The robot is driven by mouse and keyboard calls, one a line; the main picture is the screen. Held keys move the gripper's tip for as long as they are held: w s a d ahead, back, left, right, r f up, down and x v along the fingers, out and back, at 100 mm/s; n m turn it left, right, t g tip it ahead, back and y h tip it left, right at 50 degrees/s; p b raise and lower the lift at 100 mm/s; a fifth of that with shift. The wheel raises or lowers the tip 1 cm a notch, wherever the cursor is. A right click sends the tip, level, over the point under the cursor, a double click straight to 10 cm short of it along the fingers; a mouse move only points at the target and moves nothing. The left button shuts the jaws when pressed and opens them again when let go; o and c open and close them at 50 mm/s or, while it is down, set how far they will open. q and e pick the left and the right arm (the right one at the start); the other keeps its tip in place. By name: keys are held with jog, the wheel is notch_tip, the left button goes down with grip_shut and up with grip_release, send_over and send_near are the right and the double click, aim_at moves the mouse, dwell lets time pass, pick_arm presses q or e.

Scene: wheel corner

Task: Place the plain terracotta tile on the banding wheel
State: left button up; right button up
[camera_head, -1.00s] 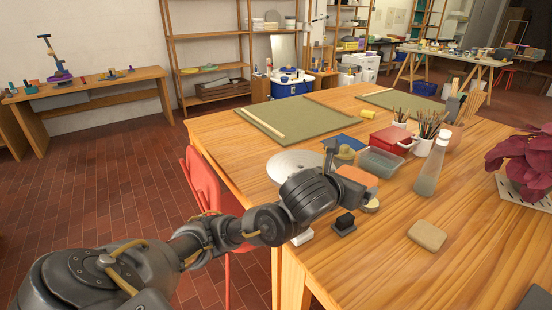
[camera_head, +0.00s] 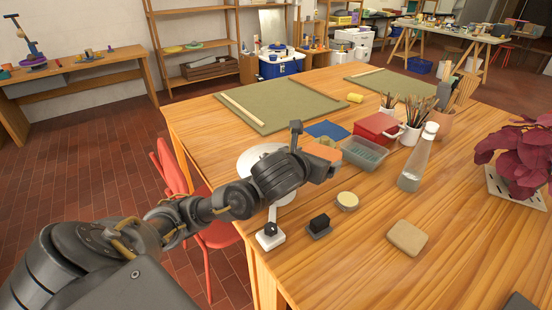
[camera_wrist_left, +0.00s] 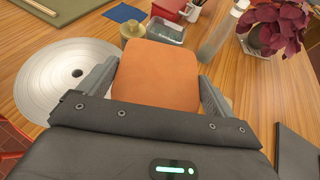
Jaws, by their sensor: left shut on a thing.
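My left gripper (camera_head: 318,164) is shut on the plain terracotta tile (camera_head: 322,152), an orange square with rounded corners. In the left wrist view the tile (camera_wrist_left: 157,75) sits between both fingers (camera_wrist_left: 157,85), held up above the table. The banding wheel (camera_head: 252,158) is a round grey metal disc near the table's left edge, partly hidden by my left arm. In the left wrist view the wheel (camera_wrist_left: 45,85) lies to the left of the gripper, with a dark centre hole and nothing on it. My right gripper is not in view.
A beige block (camera_head: 407,238), a cream round piece (camera_head: 347,201), a black block (camera_head: 319,225) and a white item with a dark knob (camera_head: 270,236) lie at the front. A clear tub (camera_head: 364,153), red box (camera_head: 378,128) and bottle (camera_head: 417,160) stand behind.

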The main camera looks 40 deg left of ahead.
pick_arm(q)
jog(key=shift+s+a+r+p, duration=0.75)
jog(key=shift+s+a+p, duration=3.55)
jog(key=shift+a, duration=1.85)
jog(key=w+a+f, duration=0.1)
jog(key=w+f, duration=0.2)
jog(key=w, duration=0.1)
jog(key=w+a+f+p, duration=0.1)
jog(key=w+a+f, duration=0.1)
jog(key=w+f, duration=0.1)
jog(key=w+a+f+p, duration=0.1)
jog(key=w+a+f, duration=0.1)
jog(key=w+f, duration=0.1)
jog(key=shift+w, duration=0.9)
jog(key=shift+w+a+f, duration=0.1)
jog(key=shift+w+f, duration=0.15)
jog(key=shift+f, duration=0.1)
jog(key=shift+w+a+f, duration=0.1)
jog(key=shift+f, duration=1.6)
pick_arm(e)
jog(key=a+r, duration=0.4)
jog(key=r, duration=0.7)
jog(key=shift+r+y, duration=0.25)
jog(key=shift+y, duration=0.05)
